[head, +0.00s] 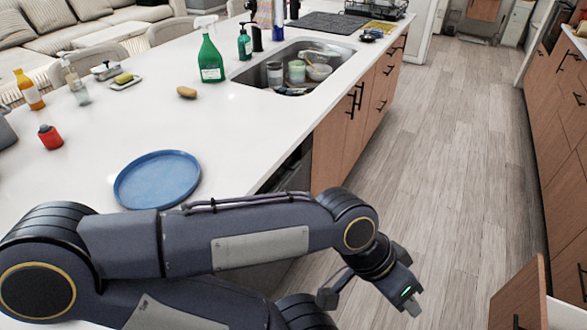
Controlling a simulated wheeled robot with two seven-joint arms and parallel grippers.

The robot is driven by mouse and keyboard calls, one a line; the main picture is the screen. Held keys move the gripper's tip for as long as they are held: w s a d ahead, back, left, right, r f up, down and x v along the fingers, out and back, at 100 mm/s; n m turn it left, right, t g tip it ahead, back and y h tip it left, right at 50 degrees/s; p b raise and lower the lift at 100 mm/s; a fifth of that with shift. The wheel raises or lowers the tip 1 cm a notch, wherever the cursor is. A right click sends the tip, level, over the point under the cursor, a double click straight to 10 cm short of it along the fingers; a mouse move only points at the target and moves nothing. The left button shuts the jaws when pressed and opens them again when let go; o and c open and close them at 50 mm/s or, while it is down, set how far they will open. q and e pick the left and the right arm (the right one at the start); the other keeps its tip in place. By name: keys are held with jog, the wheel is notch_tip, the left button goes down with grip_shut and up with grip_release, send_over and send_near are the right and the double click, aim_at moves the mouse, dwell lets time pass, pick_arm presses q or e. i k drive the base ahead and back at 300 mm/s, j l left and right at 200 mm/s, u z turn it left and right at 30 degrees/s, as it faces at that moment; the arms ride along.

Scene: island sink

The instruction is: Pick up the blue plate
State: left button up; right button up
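The blue plate (158,179) lies flat on the white island counter near its front edge, in the left half of the head view. It looks empty, and my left arm passes in front of its near side. My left gripper (412,302) hangs past the counter's edge, over the floor, to the right of the plate and clear of it. Its fingers are small and seen at an angle, so I cannot tell whether they are open. My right gripper is not in view.
A red container (50,137), yellow bottle (29,91), green spray bottle (210,60) and brown oval object (187,92) stand or lie beyond the plate. The sink (270,70) holds dishes. An open drawer (522,298) is at lower right. The counter around the plate is clear.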

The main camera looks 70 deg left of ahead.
aim_at(159, 180)
jog(key=u, duration=3.4)
jog(key=i+j+u, duration=0.1)
jog(key=u, duration=0.3)
jog(key=i+u, duration=0.2)
jog(key=u, duration=0.15)
jog(key=i+u, duration=0.15)
jog(key=u, duration=0.25)
